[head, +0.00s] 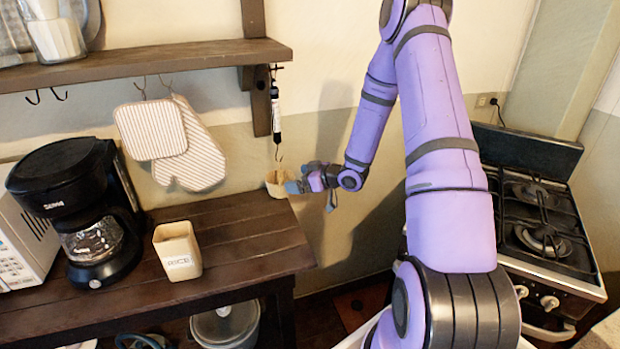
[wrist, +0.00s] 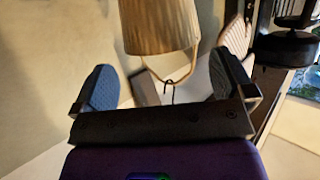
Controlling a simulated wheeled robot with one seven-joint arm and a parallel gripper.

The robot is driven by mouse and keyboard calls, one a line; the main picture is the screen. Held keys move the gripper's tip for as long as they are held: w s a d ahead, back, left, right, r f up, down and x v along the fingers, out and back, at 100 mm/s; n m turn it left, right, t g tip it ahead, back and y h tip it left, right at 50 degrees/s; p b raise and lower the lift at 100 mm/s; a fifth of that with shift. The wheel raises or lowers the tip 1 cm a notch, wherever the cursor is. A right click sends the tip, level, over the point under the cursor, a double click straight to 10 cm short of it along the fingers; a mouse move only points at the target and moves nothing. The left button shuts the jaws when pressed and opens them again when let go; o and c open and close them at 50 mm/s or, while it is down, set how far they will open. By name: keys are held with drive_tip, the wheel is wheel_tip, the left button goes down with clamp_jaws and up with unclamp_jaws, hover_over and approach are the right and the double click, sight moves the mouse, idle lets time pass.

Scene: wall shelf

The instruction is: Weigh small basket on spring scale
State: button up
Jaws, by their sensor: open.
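The small basket (head: 277,186) is light woven and hangs in the air just off the table's right end, below the spring scale (head: 275,112). In the wrist view my gripper (wrist: 165,82) has blue-grey fingers wide apart, clear of the basket.
A wall shelf (head: 150,62) runs above. Oven mitts (head: 195,155) hang from hooks on the left. The wooden table (head: 240,230) holds a coffee maker (head: 75,205) and a rice canister (head: 177,250). A stove (head: 540,225) stands at the right.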

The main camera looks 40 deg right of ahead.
sight(285, 174)
drive_tip(key=shift+x, duration=2.9)
drive_tip(key=c, duration=0.6)
drive_tip(key=shift+r, duration=0.1)
drive_tip(key=shift+s+d+r, duration=0.1)
drive_tip(key=shift+d+r, duration=0.05)
drive_tip(key=shift+r, duration=0.4)
drive_tip(key=shift+r, duration=0.2)
